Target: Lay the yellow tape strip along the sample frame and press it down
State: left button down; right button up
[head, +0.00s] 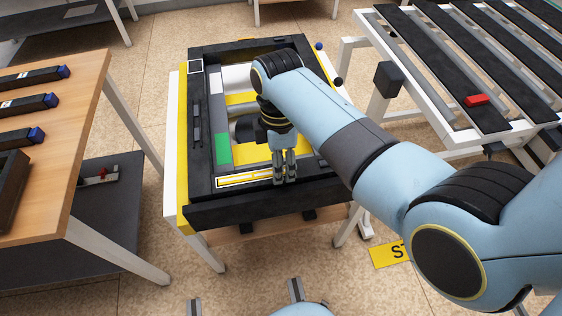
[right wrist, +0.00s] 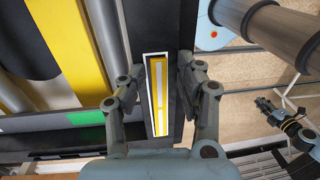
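The yellow tape strip (head: 245,179) shows as a narrow yellow band with a pale line along it, inside a white outline on the near side of the black sample frame (head: 258,207). It also shows in the right wrist view (right wrist: 158,95), where it looks flat and straight along the dark frame. My right gripper (head: 285,179) points down over the right part of the strip. Its fingers (right wrist: 163,65) are apart, one on each side of the outline; whether they touch the frame is unclear. My left gripper (right wrist: 284,108) appears small at the right of the wrist view, away from the frame.
The frame lies on a white-legged stand with a yellow side edge (head: 182,150). A wooden table (head: 70,190) with several black, blue-ended tools stands left. A slatted rack (head: 440,70) with a red block (head: 477,100) stands right. A yellow floor sign (head: 390,254) lies nearby.

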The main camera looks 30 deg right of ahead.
jog(key=shift+r, duration=0.15)
notch_tip(320, 180, up, 12)
jog(key=w, duration=0.1)
jog(key=shift+w+d+f, duration=0.15)
jog(key=shift+d+f, duration=0.05)
dwell(0.8)
